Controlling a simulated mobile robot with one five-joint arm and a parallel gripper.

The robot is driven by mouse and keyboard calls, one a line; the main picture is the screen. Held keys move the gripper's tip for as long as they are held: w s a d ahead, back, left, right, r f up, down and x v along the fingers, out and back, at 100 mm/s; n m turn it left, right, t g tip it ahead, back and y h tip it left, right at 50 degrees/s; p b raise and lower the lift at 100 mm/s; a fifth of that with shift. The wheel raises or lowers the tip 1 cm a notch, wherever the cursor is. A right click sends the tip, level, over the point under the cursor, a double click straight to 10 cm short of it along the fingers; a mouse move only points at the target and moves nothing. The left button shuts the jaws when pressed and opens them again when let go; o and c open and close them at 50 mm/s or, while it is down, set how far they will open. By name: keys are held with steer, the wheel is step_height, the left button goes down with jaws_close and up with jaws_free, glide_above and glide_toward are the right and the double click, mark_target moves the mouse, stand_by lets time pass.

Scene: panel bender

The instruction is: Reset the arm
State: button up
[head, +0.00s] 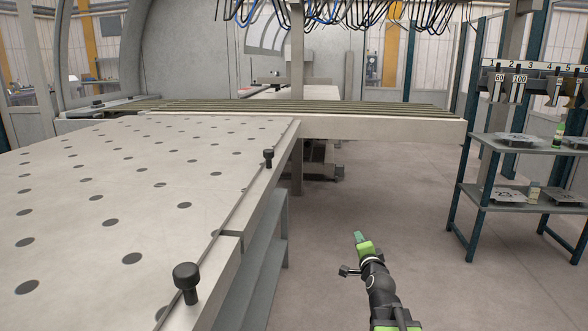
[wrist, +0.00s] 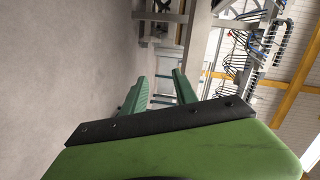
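My arm reaches up from the bottom of the head view, right of the big table. My gripper (head: 359,238) is at its far end, over open floor, and touches nothing I can see. In the wrist view the two green fingers of my gripper (wrist: 160,78) stand apart with nothing between them. In the head view the fingers are too small to tell apart.
A large white table with dark round spots (head: 110,190) fills the left, with black knobs (head: 186,278) along its right edge. A slatted beam (head: 380,126) crosses behind. A shelf rack (head: 520,150) stands at the right. The grey floor (head: 400,215) between is clear.

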steer(key=s+a+f+n+g+y, duration=0.3)
steer(key=s+a+f+n+g, duration=0.25)
steer(key=a+f, duration=0.45)
steer(key=s+d+f+n+g+h, duration=0.1)
steer(key=s+d+f+n+g, duration=0.1)
steer(key=s+f+n+g, duration=0.6)
steer(key=s+d+f+n+g+h, duration=0.1)
steer(key=s+f+n+g, duration=0.15)
steer(key=s, duration=0.95)
step_height(320, 180, up, 38)
steer(key=m+p, duration=0.1)
steer(key=p, duration=3.7)
steer(key=shift+w+a, duration=0.2)
steer(key=shift+w, duration=0.1)
steer(key=shift+a, duration=0.15)
